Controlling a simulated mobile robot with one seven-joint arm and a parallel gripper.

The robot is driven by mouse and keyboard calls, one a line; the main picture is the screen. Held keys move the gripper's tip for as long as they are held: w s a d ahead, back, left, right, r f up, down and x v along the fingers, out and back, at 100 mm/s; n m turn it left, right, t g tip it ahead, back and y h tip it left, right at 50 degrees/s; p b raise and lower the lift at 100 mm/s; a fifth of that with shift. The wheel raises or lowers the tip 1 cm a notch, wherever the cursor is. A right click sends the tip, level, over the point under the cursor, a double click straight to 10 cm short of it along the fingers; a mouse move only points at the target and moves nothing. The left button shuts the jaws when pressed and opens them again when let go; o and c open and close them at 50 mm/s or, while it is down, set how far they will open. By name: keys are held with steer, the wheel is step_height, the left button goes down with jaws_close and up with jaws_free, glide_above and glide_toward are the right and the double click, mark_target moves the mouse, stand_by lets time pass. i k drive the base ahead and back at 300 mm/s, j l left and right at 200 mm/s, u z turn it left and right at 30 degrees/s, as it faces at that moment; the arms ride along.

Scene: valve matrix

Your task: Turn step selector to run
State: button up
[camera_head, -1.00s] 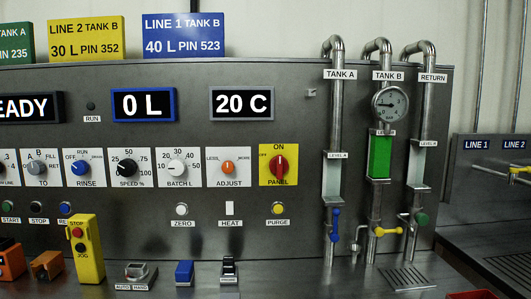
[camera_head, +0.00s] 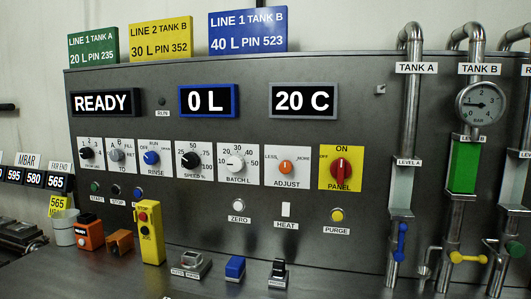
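On the grey control panel, a blue knob (camera_head: 151,158) sits on a white plate marked OFF, RUN and a third small word, with RINSE below. Its pointer seems to lean upper left toward OFF, but it is small. No label reading "step" is legible. To its left are a grey knob (camera_head: 116,155) marked A, B, FILL, RET and TO, and a black knob (camera_head: 87,153) marked with numbers. The READY display (camera_head: 104,102) is lit above them. A small dark lamp (camera_head: 162,101) labelled RUN is beside it. My gripper is not in view.
A yellow pendant (camera_head: 150,233), an orange box (camera_head: 89,234) and a blue block (camera_head: 235,267) stand on the ledge below the knobs. Pipes with a blue valve handle (camera_head: 401,242) rise at the right. The space before the knobs looks clear.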

mark_target(151, 157)
steer(key=u, duration=1.5)
steer(key=i+l+u, duration=0.25)
steer(key=l, duration=0.2)
steer(key=i, duration=0.05)
